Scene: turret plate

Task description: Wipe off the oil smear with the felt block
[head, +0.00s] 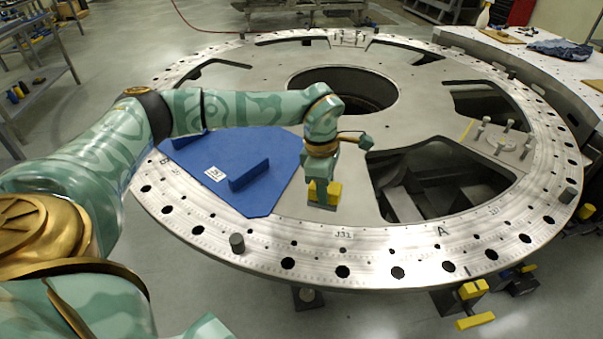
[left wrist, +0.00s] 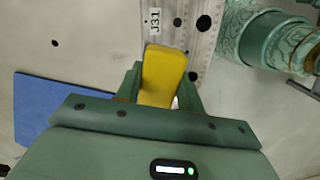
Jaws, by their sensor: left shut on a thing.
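The yellow felt block (head: 333,190) is between the fingers of my left gripper (head: 321,196), low over the grey turret plate (head: 262,80), just inside its drilled rim near the J31 label. The left wrist view shows the yellow block (left wrist: 163,76) with a green finger on each side, so the left gripper (left wrist: 160,88) is shut on it. I cannot tell whether the block touches the plate. I cannot make out the oil smear in either view; the block and gripper cover part of the plate there. My right gripper is not in view.
A blue mat (head: 262,200) with a blue bar (head: 249,175) lies left of the gripper. A large opening (head: 440,180) is to its right and a round central hole (head: 350,85) behind. Several short pegs (head: 237,243) stand up from the plate.

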